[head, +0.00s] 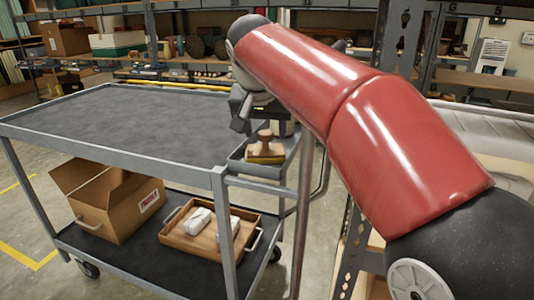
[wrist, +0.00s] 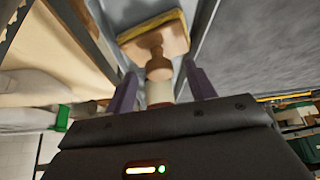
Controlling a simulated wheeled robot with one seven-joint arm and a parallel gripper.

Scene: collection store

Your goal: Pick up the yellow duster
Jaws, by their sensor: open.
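The yellow duster (head: 265,153) has a wooden knob handle and a yellow underside. It sits in a small grey tray (head: 236,167) at the right end of the trolley. In the wrist view the duster (wrist: 153,42) lies just beyond the fingertips, its handle pointing toward my gripper (wrist: 160,70). The two purple fingers are apart, one on each side of the handle's line; I cannot tell whether the knob is between them. A pale cylinder (wrist: 159,93) shows between the fingers, its identity unclear. In the head view my gripper (head: 247,105) is partly hidden above and behind the duster.
The grey trolley's top shelf (head: 130,120) is bare. Its lower shelf holds an open cardboard box (head: 115,208) and a wooden tray (head: 180,240) with white wrapped items. A shelving upright and shelf edge stand close on the right, beside my red arm.

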